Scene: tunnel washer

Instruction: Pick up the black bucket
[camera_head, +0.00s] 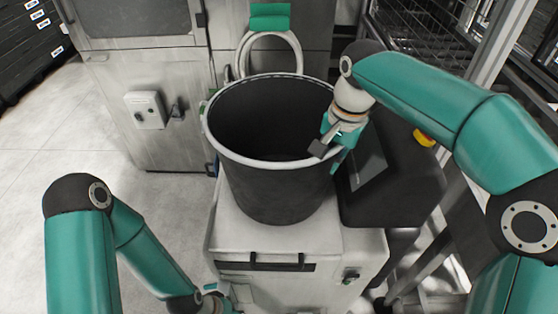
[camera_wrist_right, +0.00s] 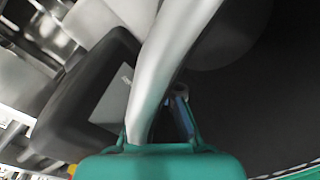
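The black bucket (camera_head: 275,185) stands upright on a light grey machine top in the head view, with a pale rim and a dark, empty-looking inside. My right gripper (camera_head: 329,152) is at the bucket's right rim, with one dark fingertip on the inner side and teal finger parts on the outer side. In the right wrist view the pale rim (camera_wrist_right: 168,60) runs down between the fingers of my right gripper (camera_wrist_right: 160,122). Whether they press on it cannot be told. My left gripper (camera_head: 214,300) is low at the bottom edge, away from the bucket, its fingers mostly hidden.
A dark box-like unit (camera_head: 395,185) stands close to the bucket's right side. A pale ring with a teal block (camera_head: 270,18) is behind the bucket. A grey cabinet (camera_head: 150,110) is at back left. Wire racks (camera_head: 415,50) are at back right. Left floor is clear.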

